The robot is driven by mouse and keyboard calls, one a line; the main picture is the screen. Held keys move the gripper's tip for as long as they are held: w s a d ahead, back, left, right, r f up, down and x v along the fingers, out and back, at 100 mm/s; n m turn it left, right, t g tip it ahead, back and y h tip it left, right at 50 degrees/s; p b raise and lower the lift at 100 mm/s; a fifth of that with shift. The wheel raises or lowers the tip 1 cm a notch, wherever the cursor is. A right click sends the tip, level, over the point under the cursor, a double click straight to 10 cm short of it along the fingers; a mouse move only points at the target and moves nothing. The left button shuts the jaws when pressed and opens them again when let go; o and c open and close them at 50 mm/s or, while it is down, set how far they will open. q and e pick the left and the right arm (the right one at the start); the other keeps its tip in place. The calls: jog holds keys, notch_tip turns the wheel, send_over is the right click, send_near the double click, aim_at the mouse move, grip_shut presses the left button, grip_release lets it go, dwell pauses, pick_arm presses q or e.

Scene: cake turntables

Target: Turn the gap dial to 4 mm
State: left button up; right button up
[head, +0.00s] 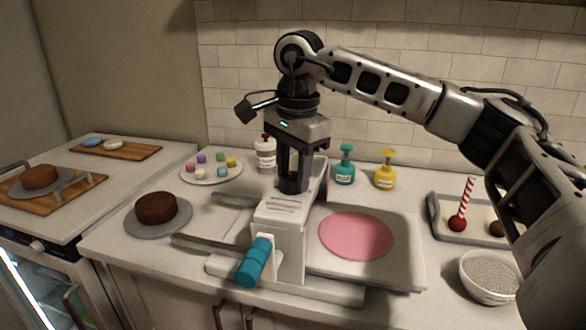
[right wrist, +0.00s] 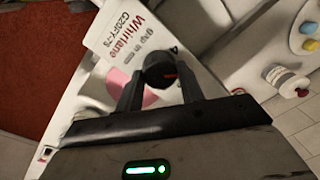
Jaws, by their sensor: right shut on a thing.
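The gap dial (right wrist: 160,70) is a dark round knob with a red mark, on top of the white machine (head: 283,225). My right gripper (head: 292,185) comes down on the machine from above and is shut on the dial, one finger on each side. In the right wrist view the gripper (right wrist: 163,85) has the knob between its fingertips. The red mark points to the right in that view. Printed text and a digit that looks like 4 show beside the knob; the rest of the scale is hidden. My left gripper is in neither view.
A teal handle (head: 254,262) sticks out of the machine's front. A pink disc (head: 355,235) lies on its right bed. Teal (head: 345,168) and yellow (head: 385,172) pump bottles stand behind. A brown cake (head: 157,207) is at left, a white bowl (head: 489,287) at right.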

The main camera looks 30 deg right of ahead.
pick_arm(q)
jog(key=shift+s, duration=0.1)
pick_arm(e)
jog(key=shift+n, duration=0.3)
jog(key=shift+n+p, duration=0.4)
jog(key=shift+n, duration=0.5)
jog(key=n, duration=0.3)
jog(key=shift+p, duration=0.35)
jog(key=shift+w+n+y+p, duration=0.1)
jog(key=shift+n+y+p, duration=0.2)
jog(key=shift+n, duration=1.2)
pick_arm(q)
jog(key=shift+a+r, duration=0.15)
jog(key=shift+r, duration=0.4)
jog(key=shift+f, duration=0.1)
pick_arm(e)
jog(key=shift+n, duration=0.3)
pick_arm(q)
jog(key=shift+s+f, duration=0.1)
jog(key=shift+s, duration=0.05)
pick_arm(e)
jog(key=o, duration=1)
